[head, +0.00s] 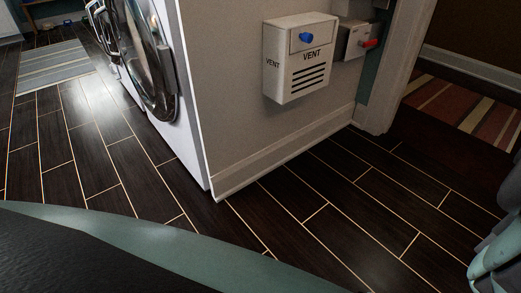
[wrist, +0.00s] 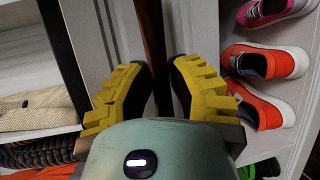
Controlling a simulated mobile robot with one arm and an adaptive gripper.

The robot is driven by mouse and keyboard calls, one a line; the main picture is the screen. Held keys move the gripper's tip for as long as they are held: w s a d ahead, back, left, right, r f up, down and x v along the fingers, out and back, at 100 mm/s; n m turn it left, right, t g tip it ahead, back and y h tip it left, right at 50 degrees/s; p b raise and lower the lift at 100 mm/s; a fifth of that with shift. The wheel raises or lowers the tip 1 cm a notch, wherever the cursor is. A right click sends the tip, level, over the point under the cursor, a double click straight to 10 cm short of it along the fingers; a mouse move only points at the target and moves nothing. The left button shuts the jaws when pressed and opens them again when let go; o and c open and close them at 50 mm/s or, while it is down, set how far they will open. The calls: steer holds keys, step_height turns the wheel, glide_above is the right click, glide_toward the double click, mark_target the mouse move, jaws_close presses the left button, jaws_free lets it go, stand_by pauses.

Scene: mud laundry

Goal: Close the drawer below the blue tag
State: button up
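No drawer and no blue tag show clearly in either view. In the wrist view my gripper (wrist: 163,80) has its two yellow, black-padded fingers apart, with a gap between them. A dark brown upright strip (wrist: 154,40) shows in line with the gap. I cannot tell whether the fingers touch it. Nothing is seen held.
In the wrist view, shelves with orange shoes (wrist: 265,62) and a pink shoe (wrist: 272,10) stand right; a woven beige item (wrist: 40,108) lies left. The head view shows a washer (head: 150,60), a vent box (head: 299,60) with a blue knob (head: 306,37), and clear dark floor (head: 330,215).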

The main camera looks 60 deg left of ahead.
jaws_close()
steer(key=shift+d, duration=0.1)
steer(key=d+b, duration=0.1)
steer(key=d, duration=0.1)
steer(key=d+b, duration=0.1)
steer(key=b, duration=0.1)
steer(key=shift+w+d+f, duration=0.15)
steer(key=shift+w+d, duration=0.05)
steer(key=shift+d, duration=0.2)
steer(key=shift+d+r, duration=0.2)
steer(key=shift+d, duration=0.1)
steer(key=shift+o, duration=1.2)
jaws_free()
steer(key=shift+a, duration=0.2)
steer(key=shift+o, duration=1.4)
steer(key=shift+d, duration=0.1)
